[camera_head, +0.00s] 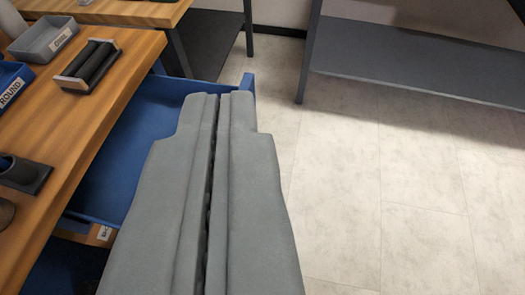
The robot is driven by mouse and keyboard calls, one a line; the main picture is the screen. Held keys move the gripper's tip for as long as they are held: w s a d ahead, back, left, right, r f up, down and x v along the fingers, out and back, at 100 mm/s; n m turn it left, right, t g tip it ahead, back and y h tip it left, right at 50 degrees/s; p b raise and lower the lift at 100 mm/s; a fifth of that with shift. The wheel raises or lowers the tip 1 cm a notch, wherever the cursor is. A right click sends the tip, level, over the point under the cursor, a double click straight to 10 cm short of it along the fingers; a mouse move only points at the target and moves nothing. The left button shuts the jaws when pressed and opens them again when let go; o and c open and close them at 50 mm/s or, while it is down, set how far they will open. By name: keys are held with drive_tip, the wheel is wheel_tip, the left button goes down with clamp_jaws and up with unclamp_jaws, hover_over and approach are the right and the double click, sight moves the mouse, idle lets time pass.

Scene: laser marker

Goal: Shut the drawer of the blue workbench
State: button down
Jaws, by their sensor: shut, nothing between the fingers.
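The blue drawer (140,130) of the workbench stands open, sticking out from under the wooden worktop (105,110) to the right. Its inside looks empty where I can see it. My gripper (217,97) reaches over the drawer from the bottom of the view, with its two grey fingers shut and nothing between them. The fingertips are near the drawer's far right corner (247,84). The gripper hides most of the drawer's right side and front panel. I cannot tell whether it touches the drawer.
On the worktop are a grey bin (45,40), a blue bin labelled ROUND (10,80), a black roller holder (88,66) and a dark holder (22,173). Another wooden bench (120,10) stands behind. A grey shelf unit (420,82) is at the upper right. The pale floor (390,190) on the right is clear.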

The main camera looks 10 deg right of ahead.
drive_tip(key=w+d+f+m+g+y, duration=0.15)
drive_tip(key=w+d+f+g, duration=0.3)
drive_tip(key=w+f, duration=0.7)
drive_tip(key=w+d+f+m+g+y, duration=0.1)
drive_tip(key=w+d+f+g+y, duration=0.2)
drive_tip(key=w+d+f, duration=0.75)
drive_tip(key=w+a+f, duration=0.4)
drive_tip(key=a+f, duration=0.7)
drive_tip(key=shift+w+a+f, duration=0.15)
drive_tip(key=shift+w+a, duration=0.05)
drive_tip(key=shift+a+n, duration=0.15)
drive_tip(key=shift+n, duration=0.1)
hover_over(178, 119)
